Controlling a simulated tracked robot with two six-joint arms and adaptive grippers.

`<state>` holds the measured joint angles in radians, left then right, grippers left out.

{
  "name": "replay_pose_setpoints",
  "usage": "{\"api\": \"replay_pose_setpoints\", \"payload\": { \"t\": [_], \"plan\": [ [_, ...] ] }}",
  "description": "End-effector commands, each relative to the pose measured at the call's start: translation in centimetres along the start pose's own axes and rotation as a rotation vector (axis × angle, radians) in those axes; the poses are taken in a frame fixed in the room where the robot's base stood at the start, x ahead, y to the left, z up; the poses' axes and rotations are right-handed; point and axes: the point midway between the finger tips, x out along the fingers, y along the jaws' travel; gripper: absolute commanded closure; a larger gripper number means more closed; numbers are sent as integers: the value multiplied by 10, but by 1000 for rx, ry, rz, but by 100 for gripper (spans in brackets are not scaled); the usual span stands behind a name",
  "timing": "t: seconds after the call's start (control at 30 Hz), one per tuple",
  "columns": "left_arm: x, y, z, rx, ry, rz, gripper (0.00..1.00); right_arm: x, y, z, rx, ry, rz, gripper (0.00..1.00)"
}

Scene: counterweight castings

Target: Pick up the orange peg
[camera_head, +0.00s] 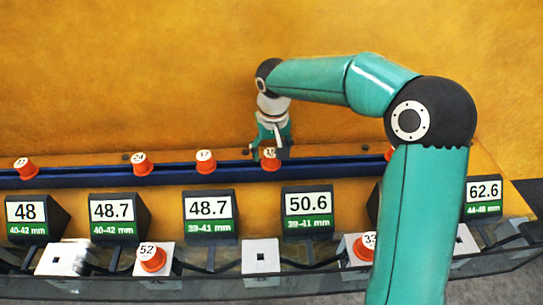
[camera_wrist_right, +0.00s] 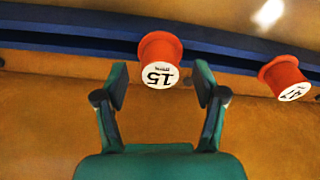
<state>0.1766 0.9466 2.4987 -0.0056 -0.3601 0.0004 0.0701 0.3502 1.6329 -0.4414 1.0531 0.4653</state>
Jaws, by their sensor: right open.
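Several orange pegs stand along a dark blue rail. The one marked 15 (camera_head: 270,160) is closest to my right gripper (camera_head: 271,141), which is just behind it in the head view. In the right wrist view, peg 15 (camera_wrist_right: 159,50) shows ahead of and partly between the open fingertips of the right gripper (camera_wrist_right: 162,85), with a gap on both sides. Nothing is held. A second orange peg (camera_wrist_right: 282,72) stands to the right there. My left gripper is not in view.
Other rail pegs stand at left (camera_head: 205,163). Number displays (camera_head: 210,213) line the front. Before them are white blocks, one with a square hole (camera_head: 260,259), others bearing pegs marked 52 (camera_head: 151,260) and 33 (camera_head: 364,247). My right arm hides part of the right side.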

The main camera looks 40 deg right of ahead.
Motion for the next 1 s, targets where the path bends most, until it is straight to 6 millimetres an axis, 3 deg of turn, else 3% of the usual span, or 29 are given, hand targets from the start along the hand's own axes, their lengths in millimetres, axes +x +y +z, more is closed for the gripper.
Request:
{"api": "replay_pose_setpoints", "payload": {
  "t": [0.13, 0.4, 0.8, 1.0],
  "plan": [
    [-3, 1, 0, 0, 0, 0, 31, 16, 0, 0, 1, -2, 0, 30],
    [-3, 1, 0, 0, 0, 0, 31, 20, 0, 0, 1, 1, -1, 30],
    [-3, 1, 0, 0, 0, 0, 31, 19, 0, 0, 1, 1, -1, 95],
    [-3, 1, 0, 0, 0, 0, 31, 19, 0, 0, 1, 1, -1, 95]
  ]
}}
